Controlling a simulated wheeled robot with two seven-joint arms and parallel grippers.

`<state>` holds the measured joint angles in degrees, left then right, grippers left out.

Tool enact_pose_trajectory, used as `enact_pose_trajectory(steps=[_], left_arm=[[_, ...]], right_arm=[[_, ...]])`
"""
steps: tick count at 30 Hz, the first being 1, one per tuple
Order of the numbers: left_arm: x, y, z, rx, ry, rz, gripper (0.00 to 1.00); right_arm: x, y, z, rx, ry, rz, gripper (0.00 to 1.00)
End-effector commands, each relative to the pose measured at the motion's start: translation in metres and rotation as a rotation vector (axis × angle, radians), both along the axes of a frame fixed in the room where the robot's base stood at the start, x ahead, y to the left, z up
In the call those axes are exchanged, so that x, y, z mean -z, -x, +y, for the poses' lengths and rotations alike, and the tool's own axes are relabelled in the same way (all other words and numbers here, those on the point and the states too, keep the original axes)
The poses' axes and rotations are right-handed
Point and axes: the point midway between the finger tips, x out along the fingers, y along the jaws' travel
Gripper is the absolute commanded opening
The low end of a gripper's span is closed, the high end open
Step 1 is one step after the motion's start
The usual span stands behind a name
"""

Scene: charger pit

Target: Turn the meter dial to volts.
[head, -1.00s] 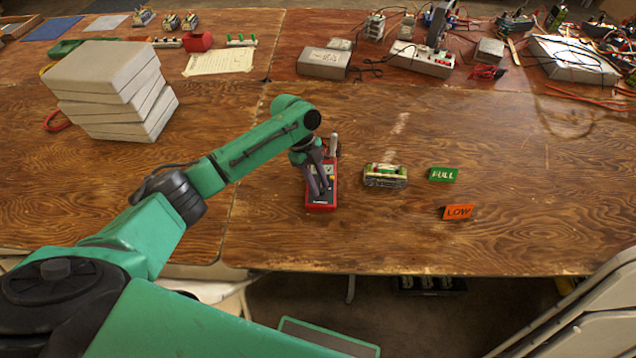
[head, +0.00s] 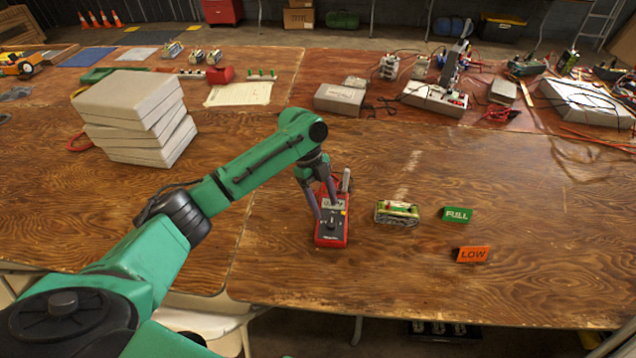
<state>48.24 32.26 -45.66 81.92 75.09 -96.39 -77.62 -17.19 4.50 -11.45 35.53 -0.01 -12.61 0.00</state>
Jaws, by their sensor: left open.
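The red meter (head: 331,233) lies on the wooden table, with a dark face and a dial that is too small to read. My left gripper (head: 325,213) is over the meter, its fingers pointing down and spread apart. The fingertips are at or just above the meter's face; I cannot tell whether they touch the dial. The gripper partly hides the upper part of the meter. My right gripper is not in view.
A battery pack (head: 397,213) sits right of the meter. A green FULL sign (head: 457,214) and an orange LOW sign (head: 473,254) stand further right. Stacked grey boxes (head: 135,115) are at left. Chargers and a power strip (head: 434,97) are at the back. The front right table is clear.

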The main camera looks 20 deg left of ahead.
Motion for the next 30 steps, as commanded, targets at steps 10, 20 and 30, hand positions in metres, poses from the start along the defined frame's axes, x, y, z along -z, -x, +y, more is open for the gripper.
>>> enact_pose_trajectory(steps=[10,20,30], left_arm=[[-0.079,-0.014,0.031,-0.001,0.0,-0.002,0.62],[-0.087,-0.014,0.033,0.0,0.0,0.0,0.62],[-0.087,-0.014,0.033,0.0,0.0,0.0,0.62]], right_arm=[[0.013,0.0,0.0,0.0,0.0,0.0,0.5],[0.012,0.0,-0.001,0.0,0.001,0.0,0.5],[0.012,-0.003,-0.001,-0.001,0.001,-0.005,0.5]])
